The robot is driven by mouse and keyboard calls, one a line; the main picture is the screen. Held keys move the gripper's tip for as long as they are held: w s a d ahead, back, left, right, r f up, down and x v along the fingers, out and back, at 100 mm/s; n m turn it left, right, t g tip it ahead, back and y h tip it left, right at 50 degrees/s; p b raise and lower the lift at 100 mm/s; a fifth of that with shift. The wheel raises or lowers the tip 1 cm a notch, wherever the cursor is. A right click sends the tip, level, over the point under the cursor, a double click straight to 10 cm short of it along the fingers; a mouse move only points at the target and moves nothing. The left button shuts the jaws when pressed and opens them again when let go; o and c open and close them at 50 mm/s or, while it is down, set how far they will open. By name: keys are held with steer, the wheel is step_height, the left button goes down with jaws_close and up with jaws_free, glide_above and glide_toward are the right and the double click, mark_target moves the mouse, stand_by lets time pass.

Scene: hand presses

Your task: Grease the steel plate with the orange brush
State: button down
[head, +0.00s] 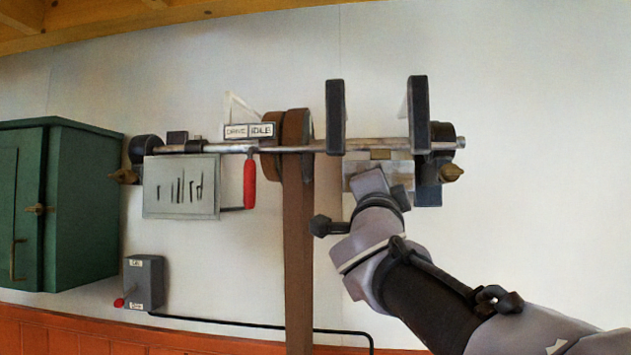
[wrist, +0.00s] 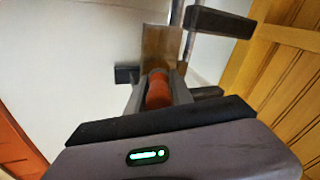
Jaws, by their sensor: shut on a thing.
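My gripper (wrist: 160,82) is shut on the orange brush (wrist: 158,92), whose rounded orange part shows between the fingers in the wrist view. Beyond it is a brownish, shiny flat surface (wrist: 160,45), which looks like the steel plate. I cannot tell whether the brush touches it. In the head view my gripper (head: 376,186) is up against a mottled grey plate (head: 354,168) under the right end of the shaft, and partly covers it. The brush is hidden there behind my gripper and wrist.
A horizontal shaft (head: 225,148) carries brown pulleys (head: 297,130) and a belt (head: 298,250). Dark upright bars (head: 336,117) stand close above my gripper. A red handle (head: 250,184) hangs beside a grey panel (head: 180,187). A green cabinet (head: 85,205) and switch box (head: 145,280) are left.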

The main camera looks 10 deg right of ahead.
steer(key=shift+w+a+p, duration=0.3)
steer(key=shift+w+a, duration=0.05)
steer(key=shift+a, duration=0.75)
steer(key=shift+w+a+p, duration=0.3)
steer(key=shift+a, duration=0.75)
steer(key=shift+w+a+p, duration=0.3)
steer(key=shift+w+a, duration=0.05)
steer(key=shift+a, duration=0.75)
steer(key=shift+d+r+p, duration=0.15)
steer(key=shift+r+p, duration=0.25)
steer(key=shift+r, duration=0.1)
steer(key=s+d+b, duration=0.1)
steer(key=d, duration=0.2)
steer(key=s+d+b, duration=0.1)
steer(key=d, duration=0.3)
steer(key=s+d+b, duration=0.1)
steer(key=d, duration=0.2)
steer(key=shift+s+d+b, duration=0.15)
steer(key=shift+s+b, duration=0.05)
steer(key=shift+b, duration=0.1)
steer(key=shift+w+a+p, duration=0.55)
steer(key=shift+a+p, duration=0.05)
steer(key=shift+a, duration=1.15)
steer(key=shift+w+a+p, duration=0.6)
steer(key=shift+a, duration=1.2)
steer(key=shift+w+a+p, duration=0.55)
steer(key=shift+a+p, duration=0.05)
steer(key=shift+a, duration=1.15)
steer(key=shift+d, duration=0.15)
